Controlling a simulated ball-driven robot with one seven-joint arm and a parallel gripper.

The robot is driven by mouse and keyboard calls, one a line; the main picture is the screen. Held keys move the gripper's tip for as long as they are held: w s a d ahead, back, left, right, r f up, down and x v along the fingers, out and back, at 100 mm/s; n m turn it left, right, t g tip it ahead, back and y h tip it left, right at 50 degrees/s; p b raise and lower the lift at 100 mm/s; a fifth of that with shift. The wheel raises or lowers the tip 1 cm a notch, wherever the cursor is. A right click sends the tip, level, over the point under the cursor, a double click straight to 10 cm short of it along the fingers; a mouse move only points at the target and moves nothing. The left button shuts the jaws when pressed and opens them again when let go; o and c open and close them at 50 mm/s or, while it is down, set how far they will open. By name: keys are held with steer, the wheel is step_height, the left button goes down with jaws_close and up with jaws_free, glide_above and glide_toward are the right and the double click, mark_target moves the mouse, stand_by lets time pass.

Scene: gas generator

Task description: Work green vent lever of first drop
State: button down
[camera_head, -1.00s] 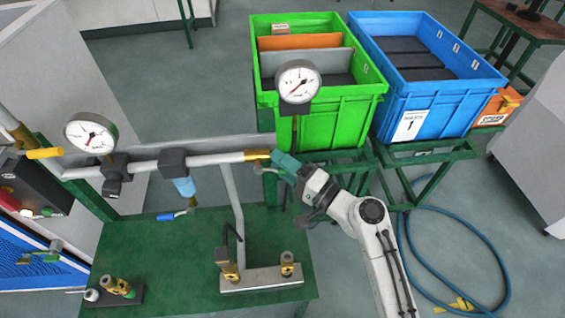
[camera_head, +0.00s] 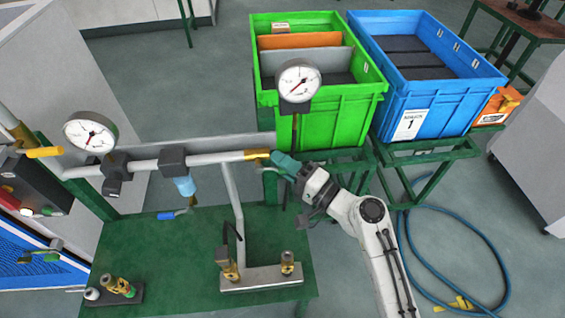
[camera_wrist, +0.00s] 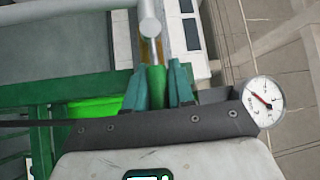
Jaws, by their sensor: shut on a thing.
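The green vent lever (camera_wrist: 156,80) shows in the wrist view as a green grip below a brass fitting and the end of a grey pipe. The teal fingers of my gripper (camera_wrist: 158,88) stand on either side of it and are shut on it. In the head view my gripper (camera_head: 281,162) is at the right end of the grey pipe (camera_head: 216,158), beside its brass end fitting (camera_head: 256,155). There the lever itself is hidden or too small to make out.
A round gauge (camera_head: 299,80) rises just above my gripper; another gauge (camera_head: 90,132) stands at the left. A green crate (camera_head: 335,118) and a blue crate (camera_head: 440,100) stand behind. A green bench (camera_head: 180,270) with brass valves lies below. A blue hose (camera_head: 495,240) lies on the floor.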

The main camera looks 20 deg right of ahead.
steer(key=shift+f+b, duration=0.25)
steer(key=shift+b, duration=0.15)
steer(key=f+m+t+h+b, duration=0.1)
steer(key=m+t+b, duration=0.1)
steer(key=b, duration=0.5)
steer(key=f+m+t+h+b, duration=0.1)
steer(key=m+t+b, duration=0.1)
steer(key=m+b, duration=0.3)
steer(key=a+f+m+t+h+b, duration=0.1)
steer(key=f+m+t+b, duration=0.1)
steer(key=b, duration=0.9)
steer(key=shift+w+a+m+t+h, duration=0.1)
steer(key=shift+w+m+t+h, duration=0.15)
steer(key=shift+m+t, duration=0.4)
steer(key=shift+r+m+h+b, duration=0.1)
steer(key=shift+m+h+b, duration=0.15)
steer(key=shift+b, duration=0.05)
steer(key=c, duration=1.1)
jaws_free()
steer(key=shift+r, duration=0.1)
steer(key=shift+o, duration=0.2)
